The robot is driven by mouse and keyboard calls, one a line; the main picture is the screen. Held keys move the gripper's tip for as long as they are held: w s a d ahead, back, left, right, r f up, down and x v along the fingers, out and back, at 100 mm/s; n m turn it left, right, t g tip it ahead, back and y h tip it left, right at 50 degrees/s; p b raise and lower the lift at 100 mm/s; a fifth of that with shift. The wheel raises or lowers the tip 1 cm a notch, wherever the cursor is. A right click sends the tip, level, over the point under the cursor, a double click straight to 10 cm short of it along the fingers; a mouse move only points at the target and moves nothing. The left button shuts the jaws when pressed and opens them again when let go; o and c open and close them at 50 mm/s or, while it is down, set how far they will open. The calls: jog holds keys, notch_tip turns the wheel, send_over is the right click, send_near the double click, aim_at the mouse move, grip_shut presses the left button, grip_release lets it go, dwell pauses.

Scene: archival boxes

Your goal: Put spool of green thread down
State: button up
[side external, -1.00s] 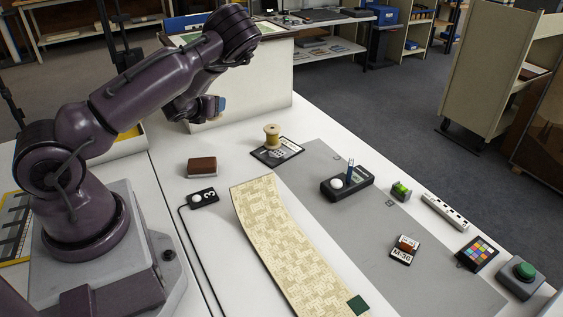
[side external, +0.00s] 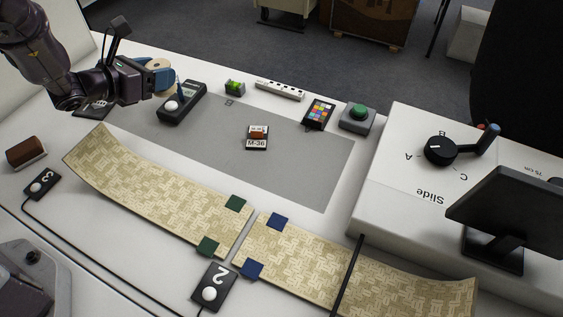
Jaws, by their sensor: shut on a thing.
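A black labelled pad (side external: 92,111) lies under and left of my gripper, largely covered by my arm in this view.
A black meter (side external: 184,105) with a white knob sits close to the right of my gripper. The grey mat (side external: 300,172) has clear room. Patterned strips (side external: 150,190) curve in front.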

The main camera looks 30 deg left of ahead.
jog(key=s+d+r+m+g+h, duration=0.1)
jog(key=s+d+m+g+h, duration=0.45)
jog(key=d, duration=0.75)
jog(key=s+d+r+m+g+h, duration=0.1)
jog(key=s+d+m+g+h, duration=0.45)
jog(key=d, duration=0.85)
jog(key=w+d+f+t, duration=0.1)
jog(key=w+d+f, duration=0.1)
jog(key=f, duration=0.1)
jog(key=w+d+f+t, duration=0.1)
jog(key=w+d+f, duration=0.2)
jog(key=w+d+f+y, duration=0.1)
jog(key=w+d+f, duration=0.2)
jog(key=shift+w+f+t, duration=0.1)
jog(key=shift+f+t, duration=0.15)
jog(key=shift+t, duration=0.15)
jog(key=shift+w+d+f, duration=0.15)
jog(key=shift+f, duration=0.05)
jog(key=shift+w+d+f, duration=0.1)
jog(key=shift+f, duration=1.55)
jog(key=shift+f, duration=0.15)
jog(key=o, duration=0.9)
